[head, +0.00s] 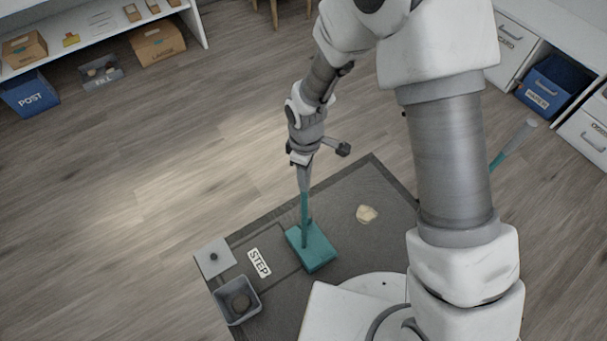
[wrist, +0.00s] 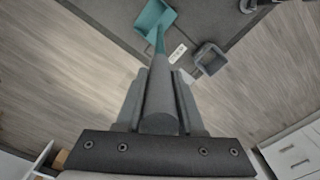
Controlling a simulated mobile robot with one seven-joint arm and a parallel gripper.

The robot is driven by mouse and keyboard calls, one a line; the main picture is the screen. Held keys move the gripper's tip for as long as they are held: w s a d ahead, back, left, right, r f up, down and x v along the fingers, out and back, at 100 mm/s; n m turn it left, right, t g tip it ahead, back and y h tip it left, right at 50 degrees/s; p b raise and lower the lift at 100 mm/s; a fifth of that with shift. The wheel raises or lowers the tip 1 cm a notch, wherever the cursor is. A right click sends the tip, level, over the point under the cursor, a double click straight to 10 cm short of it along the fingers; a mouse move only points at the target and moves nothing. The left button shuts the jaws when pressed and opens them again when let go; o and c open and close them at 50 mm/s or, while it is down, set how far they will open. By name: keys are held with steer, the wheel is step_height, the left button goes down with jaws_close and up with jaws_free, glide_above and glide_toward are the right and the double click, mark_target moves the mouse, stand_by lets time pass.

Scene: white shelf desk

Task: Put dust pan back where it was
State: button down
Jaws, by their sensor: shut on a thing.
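The dust pan (head: 313,249) is teal with a long upright handle, grey at the top. In the head view its pan is at or just above the dark mat, beside the white STEP label; I cannot tell if it touches. My gripper (head: 302,162) is shut on the upper part of the handle. In the wrist view my gripper (wrist: 160,105) has its two fingers on either side of the grey handle end, and the teal pan (wrist: 155,20) shows beyond it. The fingers hide part of the handle.
The dark mat (head: 355,185) bears a cream-coloured piece (head: 366,214), the STEP label (head: 259,262), a grey bin (head: 237,300) and a light square plate (head: 214,257). Another grey-and-teal handle (head: 513,143) stands at right, partly behind my arm. Shelves and drawers line the edges; floor at left is clear.

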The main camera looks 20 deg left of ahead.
steer(key=shift+f, duration=0.2)
steer(key=c, duration=0.5)
jaws_free()
step_height(320, 180, up, 12)
steer(key=p, duration=0.3)
steer(key=shift+r+p, duration=0.15)
steer(key=shift+p, duration=0.15)
steer(key=shift+d, duration=0.1)
